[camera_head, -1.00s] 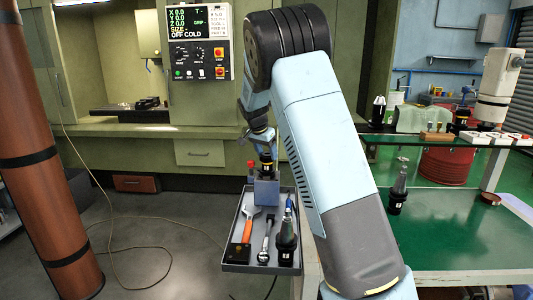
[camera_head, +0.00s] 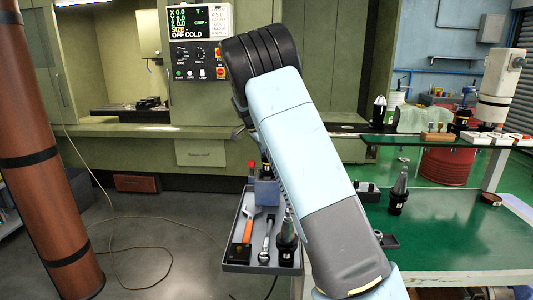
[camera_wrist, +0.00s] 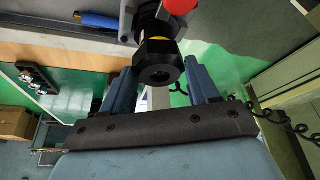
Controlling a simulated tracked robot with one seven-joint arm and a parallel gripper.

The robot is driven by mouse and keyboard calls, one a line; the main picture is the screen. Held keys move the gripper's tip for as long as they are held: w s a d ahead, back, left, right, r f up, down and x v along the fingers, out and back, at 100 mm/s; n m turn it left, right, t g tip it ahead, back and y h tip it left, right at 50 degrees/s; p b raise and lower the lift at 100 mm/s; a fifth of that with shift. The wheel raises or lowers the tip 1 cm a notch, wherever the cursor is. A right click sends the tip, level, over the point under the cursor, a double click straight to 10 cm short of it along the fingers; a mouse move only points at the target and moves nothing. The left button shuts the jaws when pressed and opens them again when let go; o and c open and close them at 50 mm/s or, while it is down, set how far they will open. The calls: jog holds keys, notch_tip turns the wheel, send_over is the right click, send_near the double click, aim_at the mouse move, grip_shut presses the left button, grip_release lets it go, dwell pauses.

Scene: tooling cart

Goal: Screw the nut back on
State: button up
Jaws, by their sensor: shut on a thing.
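The black nut (camera_wrist: 158,62) is in the wrist view, with its round opening facing the camera. It sits at the end of a dark holder (camera_wrist: 150,28) with a yellow ring behind it. My gripper (camera_wrist: 161,70) has its two blue fingers on either side of the nut and is shut on it. How far the nut is threaded cannot be told.
A red knob (camera_head: 251,168) stands beside the block. The grey tray (camera_head: 235,267) holds an orange-handled wrench (camera_head: 250,224), a ratchet (camera_head: 266,240) and a black tool holder (camera_head: 287,237). Another tool holder (camera_head: 398,190) stands on the green surface (camera_head: 450,235).

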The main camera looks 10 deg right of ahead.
jog(key=m+g, duration=0.1)
jog(key=m, duration=0.2)
jog(key=m+g, duration=0.1)
jog(key=m, duration=0.1)
jog(key=shift+w+m, duration=0.15)
jog(key=shift+m, duration=0.25)
jog(key=m+g, duration=0.1)
jog(key=m, duration=0.2)
jog(key=shift+w+d+y, duration=0.1)
jog(key=shift+d+y, duration=0.05)
jog(key=shift+y, duration=0.15)
jog(key=m+g, duration=0.1)
jog(key=m, duration=0.2)
jog(key=shift+y, duration=0.4)
jog(key=o, duration=1.5)
